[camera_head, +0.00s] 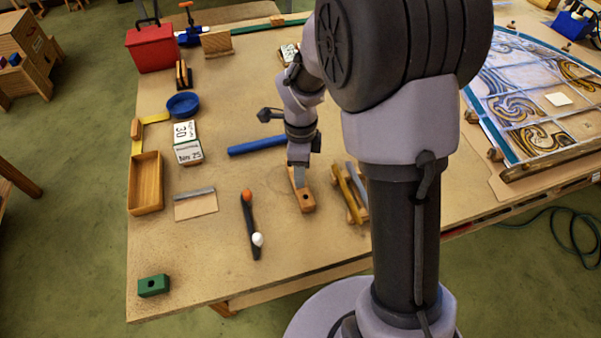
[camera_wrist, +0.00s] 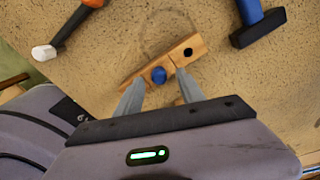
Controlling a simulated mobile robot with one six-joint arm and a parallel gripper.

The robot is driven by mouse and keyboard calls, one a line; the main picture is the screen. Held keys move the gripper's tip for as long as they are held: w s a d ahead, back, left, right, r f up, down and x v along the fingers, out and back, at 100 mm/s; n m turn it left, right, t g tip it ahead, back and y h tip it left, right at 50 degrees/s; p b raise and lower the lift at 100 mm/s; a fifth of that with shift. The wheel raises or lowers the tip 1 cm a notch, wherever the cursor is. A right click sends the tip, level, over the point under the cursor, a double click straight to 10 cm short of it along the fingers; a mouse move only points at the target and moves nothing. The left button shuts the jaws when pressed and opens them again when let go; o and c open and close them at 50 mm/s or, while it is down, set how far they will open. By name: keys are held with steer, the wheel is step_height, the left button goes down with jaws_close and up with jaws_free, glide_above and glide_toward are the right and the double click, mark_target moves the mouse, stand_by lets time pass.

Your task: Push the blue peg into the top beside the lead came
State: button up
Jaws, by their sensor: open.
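A wooden block (camera_wrist: 192,45) lies on the table under my gripper; it also shows in the head view (camera_head: 307,205). The round blue peg (camera_wrist: 158,75) is at the block's near part, seen from above; I cannot tell how deep it sits. A dark round hole (camera_wrist: 188,51) is farther along the block. My gripper (camera_wrist: 158,78) is open, its two fingers either side of the peg, with gaps showing between. In the head view my gripper (camera_head: 300,177) is over the block's far end and the peg is hidden. I cannot identify the lead came for certain.
A blue-handled hammer (camera_head: 258,145) lies behind the block. A tool with orange and white ends (camera_head: 250,222) lies left, and wooden strips with a grey bar (camera_head: 357,184) right. A leaded panel (camera_head: 535,95) lies far right. The front table is mostly clear.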

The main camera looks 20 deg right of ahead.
steer(key=shift+f, duration=0.35)
steer(key=shift+c, duration=0.3)
jaws_close()
steer(key=c, duration=0.6)
jaws_free()
jaws_close()
steer(key=shift+r+p, duration=0.55)
steer(key=shift+r, duration=0.4)
